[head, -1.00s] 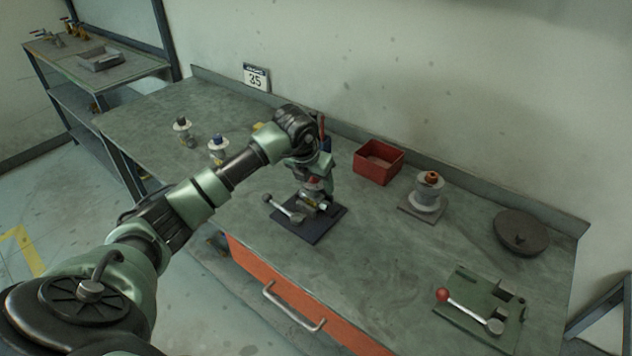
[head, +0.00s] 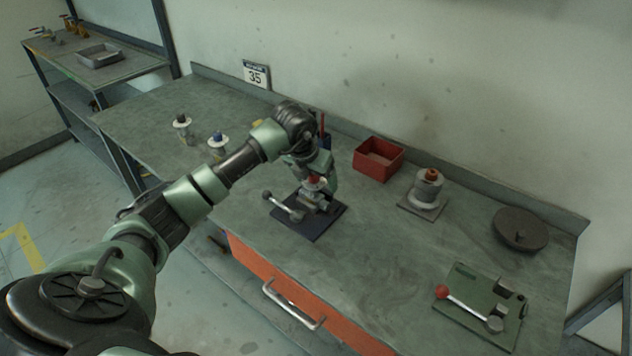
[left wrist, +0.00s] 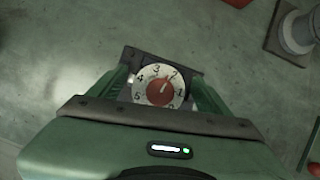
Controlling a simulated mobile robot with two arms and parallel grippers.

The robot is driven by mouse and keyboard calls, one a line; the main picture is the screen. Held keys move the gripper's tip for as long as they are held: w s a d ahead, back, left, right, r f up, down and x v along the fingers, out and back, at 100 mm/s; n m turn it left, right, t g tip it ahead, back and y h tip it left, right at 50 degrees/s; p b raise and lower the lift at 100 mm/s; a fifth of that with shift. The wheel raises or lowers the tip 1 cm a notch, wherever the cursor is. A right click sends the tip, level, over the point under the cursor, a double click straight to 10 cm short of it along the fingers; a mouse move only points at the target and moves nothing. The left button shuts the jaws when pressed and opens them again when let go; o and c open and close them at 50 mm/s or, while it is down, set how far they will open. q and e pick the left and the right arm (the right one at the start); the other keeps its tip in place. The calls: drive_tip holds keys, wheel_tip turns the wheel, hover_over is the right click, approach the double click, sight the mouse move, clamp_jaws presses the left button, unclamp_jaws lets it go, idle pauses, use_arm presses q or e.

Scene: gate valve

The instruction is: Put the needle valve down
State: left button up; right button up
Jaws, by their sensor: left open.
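The needle valve (head: 316,181) has a red knob and stands at the dark fixture plate (head: 308,225) in the middle of the bench. In the left wrist view its white numbered dial with a red centre (left wrist: 160,87) faces me. My left gripper (head: 322,178) is over the valve, open, with one green finger on each side of the dial. In the left wrist view the gripper (left wrist: 160,90) shows small gaps beside the dial. The lower body of the valve is partly hidden. My right gripper is not in view.
A lever with a ball end (head: 282,206) lies across the plate's left side. A red bin (head: 379,160), a grey flanged part (head: 428,190), a dark disc (head: 520,230) and a green lever plate (head: 480,308) stand to the right. Two small valves (head: 218,145) stand left.

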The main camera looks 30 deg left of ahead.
use_arm(q)
drive_tip(key=b+v, duration=0.1)
drive_tip(key=v, duration=0.9)
drive_tip(key=shift+s+r+b, duration=0.25)
drive_tip(key=shift+r+b, duration=0.1)
drive_tip(key=shift+b, duration=0.05)
drive_tip(key=shift+d, duration=0.1)
